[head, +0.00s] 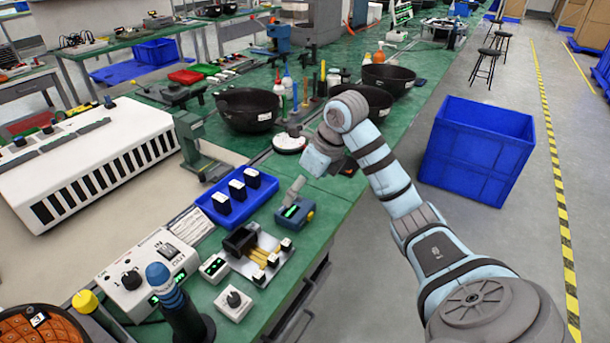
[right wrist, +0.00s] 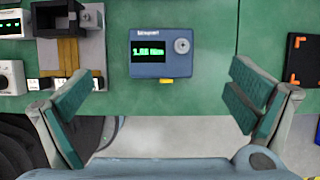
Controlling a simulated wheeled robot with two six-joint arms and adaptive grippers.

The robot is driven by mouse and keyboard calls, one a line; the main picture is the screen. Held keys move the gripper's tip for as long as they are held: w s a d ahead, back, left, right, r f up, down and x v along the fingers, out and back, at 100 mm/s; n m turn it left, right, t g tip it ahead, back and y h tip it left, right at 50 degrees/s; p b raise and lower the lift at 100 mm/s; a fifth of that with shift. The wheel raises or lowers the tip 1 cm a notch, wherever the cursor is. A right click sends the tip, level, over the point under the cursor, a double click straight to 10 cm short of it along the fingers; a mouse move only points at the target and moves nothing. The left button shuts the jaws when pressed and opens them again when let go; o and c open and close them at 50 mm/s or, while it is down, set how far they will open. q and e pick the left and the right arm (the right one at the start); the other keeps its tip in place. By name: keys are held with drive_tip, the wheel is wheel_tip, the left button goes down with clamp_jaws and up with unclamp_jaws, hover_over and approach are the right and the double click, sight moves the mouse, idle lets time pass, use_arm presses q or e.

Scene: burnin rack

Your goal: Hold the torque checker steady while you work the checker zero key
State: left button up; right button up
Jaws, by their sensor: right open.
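The torque checker (head: 305,213) is a small blue box with a lit green display, standing on the green bench top. In the right wrist view the torque checker (right wrist: 150,68) shows a reading, a round grey socket at its right, and a yellow key (right wrist: 166,81) on its near edge. That key is probably the checker zero key. My right gripper (right wrist: 162,88) is open and empty, its two teal-padded fingers wide apart to the left and right of the checker, touching nothing. In the head view my right gripper (head: 313,178) is partly hidden by its wrist. My left gripper is not in view.
A fixture with yellow strips (head: 258,250) and a white knob box (head: 234,303) stand left of the checker. A blue tray (head: 226,217) with black blocks lies behind. A black pad with orange corners (right wrist: 302,60) lies right. The bench edge is near; a blue bin (head: 470,160) stands on the floor.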

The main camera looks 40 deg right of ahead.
sight(292, 206)
drive_tip(key=b+x, duration=0.1)
drive_tip(key=x, duration=0.8)
drive_tip(key=shift+w+f, duration=0.2)
drive_tip(key=shift+f, duration=0.15)
drive_tip(key=c, duration=1.5)
drive_tip(key=shift+o, duration=0.2)
